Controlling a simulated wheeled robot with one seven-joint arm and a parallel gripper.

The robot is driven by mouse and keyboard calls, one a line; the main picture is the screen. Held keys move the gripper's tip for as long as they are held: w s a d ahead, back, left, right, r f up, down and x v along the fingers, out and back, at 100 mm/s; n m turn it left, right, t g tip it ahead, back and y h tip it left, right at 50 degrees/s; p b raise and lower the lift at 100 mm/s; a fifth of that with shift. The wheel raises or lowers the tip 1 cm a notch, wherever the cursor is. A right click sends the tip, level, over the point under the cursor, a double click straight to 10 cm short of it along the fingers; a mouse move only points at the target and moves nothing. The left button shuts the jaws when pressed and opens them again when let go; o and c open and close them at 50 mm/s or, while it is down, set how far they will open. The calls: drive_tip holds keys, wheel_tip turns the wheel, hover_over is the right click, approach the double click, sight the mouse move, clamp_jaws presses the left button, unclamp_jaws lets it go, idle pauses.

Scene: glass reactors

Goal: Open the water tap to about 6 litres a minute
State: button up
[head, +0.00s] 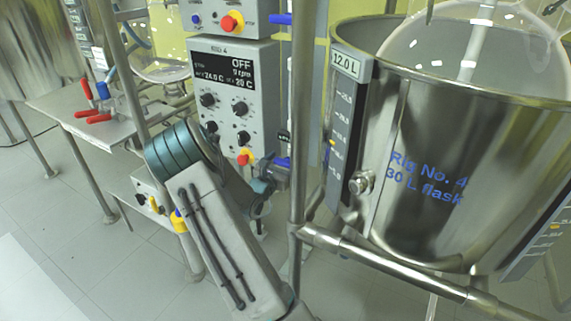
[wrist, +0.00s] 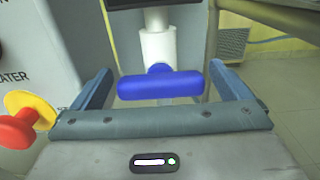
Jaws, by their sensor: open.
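The water tap has a blue bar handle (wrist: 160,86) on a white valve body (wrist: 158,45), close in front of my wrist camera. The handle lies crosswise in that view, between the two fingers of my gripper (wrist: 160,75). The gripper is open, with a gap showing between the handle and each finger. In the head view, a blue handle (head: 283,162) shows at the lower right of the Rig 4 control box, beside my gripper (head: 268,178); my arm partly hides this area. I cannot read a water flow value.
The control box (head: 235,95) reads OFF and 0 rpm. A red-and-yellow button (wrist: 22,122) sits left of my gripper in the wrist view. A steel frame post (head: 298,120) stands just right of the gripper. The large steel vessel (head: 440,160) fills the right side.

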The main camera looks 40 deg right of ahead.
drive_tip(key=c, duration=1)
drive_tip(key=shift+r+p, duration=0.1)
drive_tip(key=shift+p, duration=0.25)
drive_tip(key=n+p, duration=0.2)
drive_tip(key=p, duration=0.1)
drive_tip(key=shift+r+n, duration=0.15)
drive_tip(key=shift+n, duration=0.25)
drive_tip(key=n+p, duration=0.2)
drive_tip(key=p, duration=0.1)
drive_tip(key=shift+n, duration=0.3)
drive_tip(key=n+p, duration=0.3)
drive_tip(key=shift+w+a+n+p, duration=0.1)
drive_tip(key=shift+n+p, duration=0.2)
drive_tip(key=shift+f+n+p, duration=0.25)
drive_tip(key=shift+n+p, duration=0.85)
drive_tip(key=shift+n, duration=0.3)
